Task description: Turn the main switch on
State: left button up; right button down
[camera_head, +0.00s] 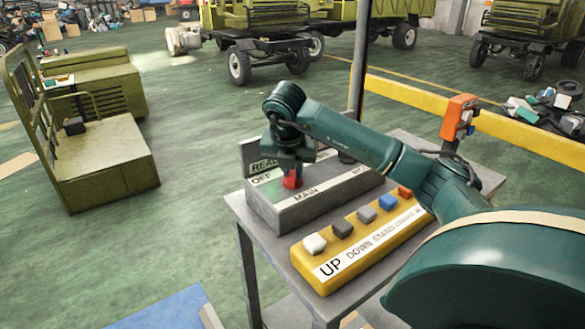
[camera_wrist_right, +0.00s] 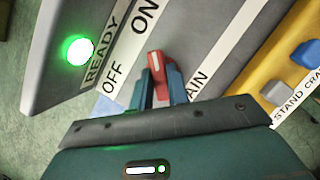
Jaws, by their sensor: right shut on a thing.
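The main switch is a red lever (camera_head: 291,181) on a grey box (camera_head: 262,208) marked MAIN. My right gripper (camera_head: 292,168) is over the box with its fingers closed on the lever. In the wrist view the right gripper (camera_wrist_right: 159,74) has one finger on each side of the red lever (camera_wrist_right: 156,63). A white stripe on the lever points up the picture, toward the ON label (camera_wrist_right: 145,17). The OFF label (camera_wrist_right: 112,77) lies to the left. A lamp (camera_wrist_right: 77,50) beside READY glows green. The lever's base is hidden. My left gripper is not in view.
A yellow button box (camera_head: 325,283) with several coloured buttons sits close beside the grey box on the metal table (camera_head: 240,212). An orange device (camera_head: 459,115) and a dark post (camera_head: 359,65) stand behind.

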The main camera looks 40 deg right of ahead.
aim_at(290, 176)
jog(key=c, duration=1.4)
grip_release()
jog(key=shift+o, duration=0.2)
jog(key=shift+r, duration=0.1)
